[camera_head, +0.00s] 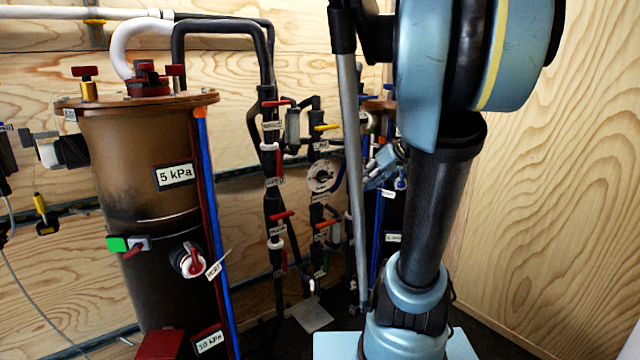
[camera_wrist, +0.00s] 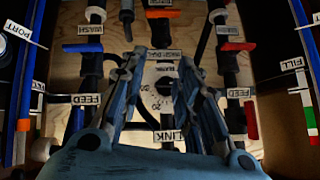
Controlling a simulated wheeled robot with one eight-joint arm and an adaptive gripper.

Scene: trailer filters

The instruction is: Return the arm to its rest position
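My arm rises through the right half of the head view, with blue joints and a dark link. My gripper (camera_head: 383,166) shows small and light blue beside that link, partly hidden by it, in front of the pipework. In the wrist view my gripper (camera_wrist: 163,75) has its two blue fingers apart, with nothing held between them. A round white gauge (camera_wrist: 163,88) shows in the gap beyond the fingertips; how far off it is I cannot tell. The same gauge (camera_head: 321,176) shows left of my gripper in the head view.
A brown filter tank (camera_head: 140,200) labelled 5 kPa stands at left. Pipes with red valve handles (camera_head: 281,216) and an orange handle (camera_head: 328,224) fill the middle. A second tank (camera_head: 392,215) is partly hidden behind my arm. The wooden wall (camera_head: 560,200) at right is bare.

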